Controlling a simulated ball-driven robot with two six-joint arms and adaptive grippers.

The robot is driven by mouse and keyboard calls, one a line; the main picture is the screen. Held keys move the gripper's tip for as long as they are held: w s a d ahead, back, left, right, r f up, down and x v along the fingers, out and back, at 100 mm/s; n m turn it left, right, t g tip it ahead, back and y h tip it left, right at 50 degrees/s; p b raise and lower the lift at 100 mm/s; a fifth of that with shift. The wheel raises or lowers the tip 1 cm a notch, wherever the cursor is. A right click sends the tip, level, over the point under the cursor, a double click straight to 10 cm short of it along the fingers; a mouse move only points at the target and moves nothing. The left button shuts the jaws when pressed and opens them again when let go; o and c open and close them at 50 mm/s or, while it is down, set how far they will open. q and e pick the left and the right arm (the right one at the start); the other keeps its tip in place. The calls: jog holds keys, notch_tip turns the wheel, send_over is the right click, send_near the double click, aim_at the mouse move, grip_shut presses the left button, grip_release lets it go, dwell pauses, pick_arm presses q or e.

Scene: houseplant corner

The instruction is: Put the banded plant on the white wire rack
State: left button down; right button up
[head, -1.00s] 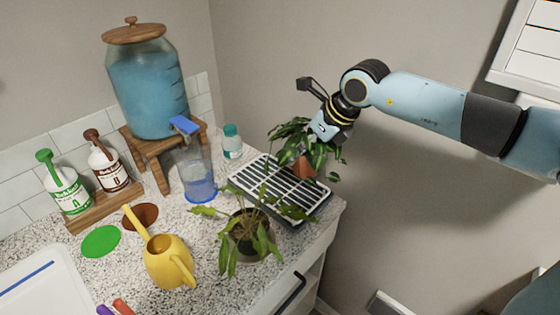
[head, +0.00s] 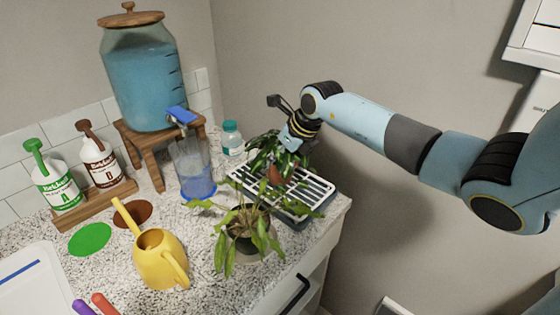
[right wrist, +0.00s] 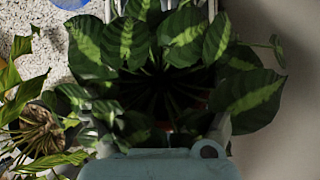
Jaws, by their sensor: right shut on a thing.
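The banded plant (head: 264,152), with light stripes on dark green leaves, is in a terracotta pot (head: 279,175) over the white wire rack (head: 312,189). I cannot tell whether the pot touches the rack's bars. My right gripper (head: 296,140) is shut on the banded plant, coming in from the right and above. In the right wrist view the striped leaves (right wrist: 184,38) spread between and around my fingers and hide most of the pot. My left gripper is not in view.
A drooping plant (head: 262,236) in a dark pot stands just in front of the rack. A clear jug (head: 193,172) and a white bottle with a teal cap (head: 232,142) stand behind and left. A yellow watering can (head: 158,260) is front left. The wall is close behind.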

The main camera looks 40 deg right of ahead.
aim_at(289, 163)
jog(key=o, duration=1.4)
jog(key=shift+r, duration=0.25)
jog(key=p+v, duration=0.5)
jog(key=p, duration=0.1)
jog(key=shift+s+d+r, duration=0.1)
jog(key=shift+r, duration=0.3)
jog(key=v, duration=0.6)
jog(key=shift+s+f, duration=0.1)
jog(key=shift+s, duration=0.05)
